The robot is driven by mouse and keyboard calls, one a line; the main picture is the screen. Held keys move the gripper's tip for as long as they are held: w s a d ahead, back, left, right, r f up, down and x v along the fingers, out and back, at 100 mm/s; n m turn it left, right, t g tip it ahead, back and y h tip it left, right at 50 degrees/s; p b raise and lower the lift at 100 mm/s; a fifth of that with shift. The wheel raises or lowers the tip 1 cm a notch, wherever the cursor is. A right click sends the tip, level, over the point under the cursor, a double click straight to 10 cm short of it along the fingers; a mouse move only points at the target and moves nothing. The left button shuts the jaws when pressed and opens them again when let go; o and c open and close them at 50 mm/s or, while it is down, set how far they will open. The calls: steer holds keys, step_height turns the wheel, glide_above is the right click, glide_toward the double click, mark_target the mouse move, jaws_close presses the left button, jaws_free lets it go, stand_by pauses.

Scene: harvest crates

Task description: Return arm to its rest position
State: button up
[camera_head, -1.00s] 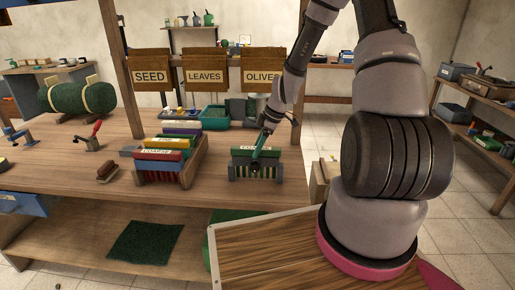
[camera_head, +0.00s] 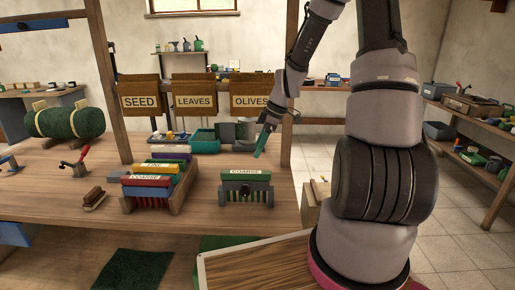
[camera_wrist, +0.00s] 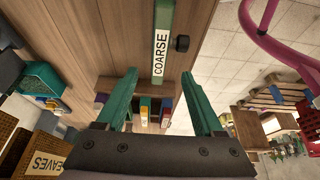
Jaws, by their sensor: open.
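My gripper (camera_head: 264,141) is open and empty, with its green fingers raised above and behind the block labelled COARSE. The green fingers (camera_wrist: 166,98) stand wide apart in the wrist view, with nothing held between them. My arm reaches over the right part of the bench, bent at the elbow.
A rack (camera_head: 166,192) of coloured labelled blocks stands left of the COARSE block. Behind are a teal tray (camera_head: 205,141) and grey containers. Boxes marked SEED (camera_head: 140,100), LEAVES (camera_head: 194,101) and OLIVES (camera_head: 249,100) hang above. A wooden post (camera_head: 290,90) stands close to my forearm.

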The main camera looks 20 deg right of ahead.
steer(key=s+r+m+t+h, duration=0.1)
steer(key=s+r+m+t, duration=0.2)
steer(key=s+r+m, duration=0.6)
steer(key=s+d+r+m+t+h, duration=0.1)
steer(key=s+r+m, duration=0.8)
steer(key=r, duration=1)
steer(key=s+t, duration=0.1)
steer(key=s, duration=0.2)
steer(key=shift+d+m+t, duration=0.15)
steer(key=shift+m+t, duration=0.15)
steer(key=shift+t, duration=0.1)
